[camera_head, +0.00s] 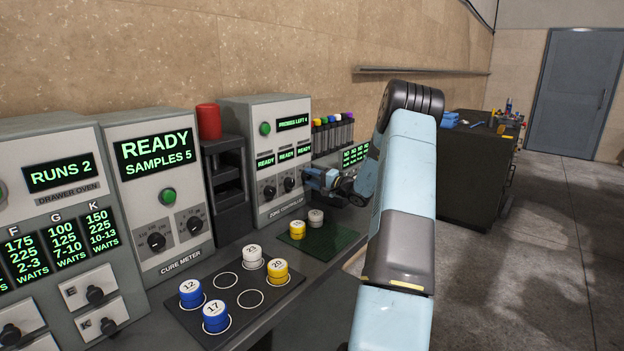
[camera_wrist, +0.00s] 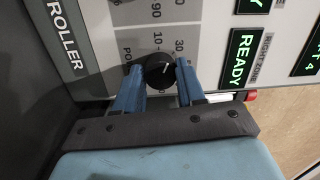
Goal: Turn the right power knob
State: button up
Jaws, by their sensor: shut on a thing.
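The right power knob (camera_wrist: 158,72) is a round black dial with a white pointer mark, on the grey zone controller panel, beside a printed scale and a "RIGHT ZONE" label. My gripper (camera_wrist: 161,78) is shut on it, with one blue finger on each side. In the head view, my gripper (camera_head: 311,179) reaches the right end of the zone controller (camera_head: 245,135) and hides this knob there. Two other black knobs, the left one (camera_head: 269,191) and the middle one (camera_head: 289,184), show beside it.
The cure meter (camera_head: 150,180) stands left of the zone controller, with a dark press with a red top (camera_head: 208,122) between them. In front, a black mat (camera_head: 190,318) holds several numbered pucks.

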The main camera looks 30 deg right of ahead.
jog(key=m, duration=0.6)
jog(key=shift+s+d+f+t, duration=0.1)
jog(key=shift+f+t, duration=0.1)
jog(key=shift+t, duration=0.1)
jog(key=m+h, duration=0.1)
jog(key=m, duration=0.8)
jog(key=m+h, duration=0.1)
jog(key=m, duration=0.2)
jog(key=shift+t, duration=0.3)
jog(key=m, duration=0.5)
jog(key=shift+h, duration=0.3)
jog(key=shift+m, duration=0.3)
jog(key=o, duration=1)
jog(key=shift+r, duration=0.15)
jog(key=shift+o, duration=0.2)
jog(key=v, duration=1.3)
jog(key=shift+s, duration=0.3)
